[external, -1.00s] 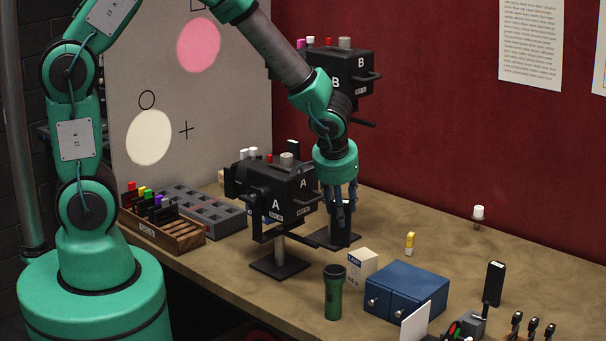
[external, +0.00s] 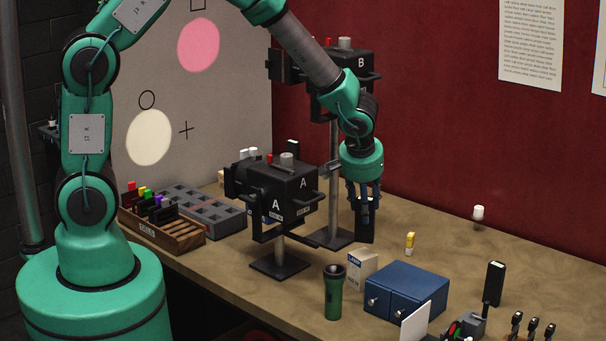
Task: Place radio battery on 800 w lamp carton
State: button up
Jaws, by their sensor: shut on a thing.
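My gripper (external: 363,205) points down to the right of lamp B's stand, shut on a dark upright block, which looks like the radio battery (external: 366,230). The fingers hide its upper part. I cannot tell surely if its bottom clears the table. A cream lamp carton (external: 361,270) stands in front of it, between the green torch and the blue cabinet; its wattage is too small to read. Another small carton (external: 221,176) shows partly behind lamp A. I cannot tell which carton is the 800 W one.
Lamp A (external: 276,200) and lamp B (external: 345,75) stand on poles left of my gripper. A green torch (external: 333,293), blue cabinet (external: 406,291), yellow item (external: 410,243) and black upright device (external: 495,283) are nearby. The table right of the yellow item is fairly clear.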

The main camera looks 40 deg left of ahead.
jog(key=shift+f, duration=1.75)
jog(key=shift+f, duration=0.15)
jog(key=o, duration=1.2)
jog(key=shift+r, duration=0.2)
jog(key=shift+d+r, duration=0.1)
jog(key=shift+r, duration=0.15)
jog(key=v, duration=1.1)
jog(key=shift+s+r, duration=0.15)
jog(key=shift+r, duration=0.05)
jog(key=shift+r, duration=0.1)
